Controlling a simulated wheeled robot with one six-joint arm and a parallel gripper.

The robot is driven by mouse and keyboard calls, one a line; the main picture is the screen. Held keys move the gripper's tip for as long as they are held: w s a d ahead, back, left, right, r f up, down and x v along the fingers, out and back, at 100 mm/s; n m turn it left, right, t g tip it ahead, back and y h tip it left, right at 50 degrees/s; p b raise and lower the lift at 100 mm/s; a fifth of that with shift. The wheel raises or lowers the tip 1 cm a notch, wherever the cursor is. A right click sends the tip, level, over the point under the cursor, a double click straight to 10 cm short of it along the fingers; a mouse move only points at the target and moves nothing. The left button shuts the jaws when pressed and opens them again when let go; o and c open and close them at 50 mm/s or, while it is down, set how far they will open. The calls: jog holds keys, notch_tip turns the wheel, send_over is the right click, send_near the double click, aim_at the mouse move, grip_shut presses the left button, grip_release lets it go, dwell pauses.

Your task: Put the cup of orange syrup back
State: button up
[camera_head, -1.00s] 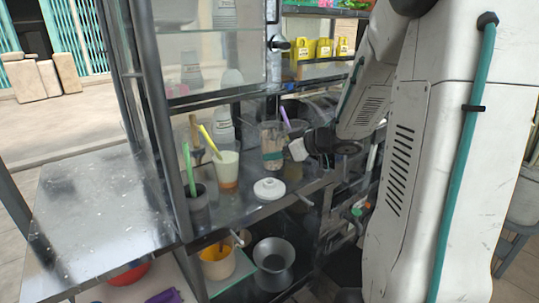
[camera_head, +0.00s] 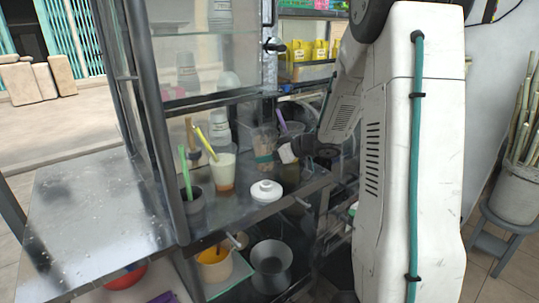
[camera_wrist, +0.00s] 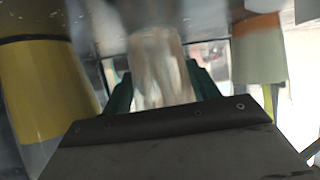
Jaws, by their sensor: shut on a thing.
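My gripper (camera_head: 266,158) is shut around a clear cup (camera_head: 263,139), its teal fingers on either side. The cup stands upright at the counter's inner side; whether its base touches the counter is hard to tell. In the wrist view the cup (camera_wrist: 160,65) is pale and see-through between the fingers (camera_wrist: 162,92), and any syrup in it is unclear. Left of it in the head view, a cup with a white layer over orange (camera_head: 223,172) holds a yellow straw. A darker cup with a purple straw (camera_head: 290,172) stands close on the right, partly behind my gripper.
A white lid-like piece (camera_head: 266,191) lies in front on the metal counter (camera_head: 235,207). A dark cup with a green straw (camera_head: 193,200) stands by the frame post (camera_head: 163,150). The left metal tabletop (camera_head: 95,210) is clear.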

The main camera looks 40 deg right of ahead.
jog(key=shift+f, duration=0.1)
jog(key=o, duration=1)
